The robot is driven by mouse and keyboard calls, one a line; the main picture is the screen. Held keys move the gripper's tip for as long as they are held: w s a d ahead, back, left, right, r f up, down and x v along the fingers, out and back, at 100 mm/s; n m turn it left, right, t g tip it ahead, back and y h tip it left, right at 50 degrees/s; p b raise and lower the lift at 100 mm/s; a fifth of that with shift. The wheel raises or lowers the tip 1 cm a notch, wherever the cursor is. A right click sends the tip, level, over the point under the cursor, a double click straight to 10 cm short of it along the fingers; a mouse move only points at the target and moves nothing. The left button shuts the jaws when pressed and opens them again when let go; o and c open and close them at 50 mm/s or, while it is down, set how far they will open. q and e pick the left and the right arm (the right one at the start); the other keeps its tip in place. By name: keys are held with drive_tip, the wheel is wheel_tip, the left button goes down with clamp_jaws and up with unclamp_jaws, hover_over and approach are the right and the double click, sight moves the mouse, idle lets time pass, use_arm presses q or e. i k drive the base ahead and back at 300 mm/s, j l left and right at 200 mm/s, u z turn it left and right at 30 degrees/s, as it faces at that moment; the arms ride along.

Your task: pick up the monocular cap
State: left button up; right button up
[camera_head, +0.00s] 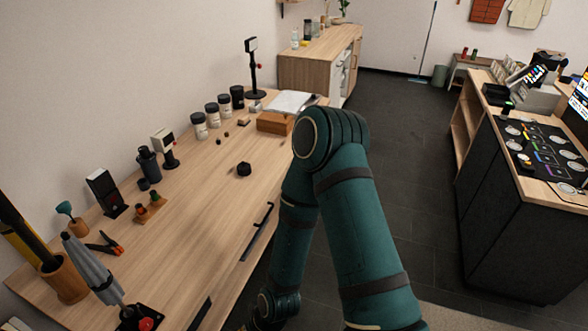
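A small dark cylinder (144,184), which looks like the monocular cap, stands on the wooden table beside the upright dark monocular (149,164). Another small black rounded piece (244,169) lies alone near the middle of the table; I cannot tell for certain which of the two is the cap. My teal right arm rises from the lower edge, bends at the elbow and runs down past the table's front edge. Its gripper is not visible. My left arm and gripper are out of the picture.
A small stand (166,147), an orange-black clamp (104,244) and a folded grey umbrella (89,267) occupy the left side. The table's middle front is mostly bare. A dark counter (510,220) stands across the aisle.

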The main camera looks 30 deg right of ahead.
sight(244, 168)
drive_tip(key=z, duration=0.7)
drive_tip(key=i+l, duration=0.35)
drive_tip(key=i+l+u, duration=0.1)
drive_tip(key=i+l, duration=0.25)
drive_tip(key=l, duration=0.2)
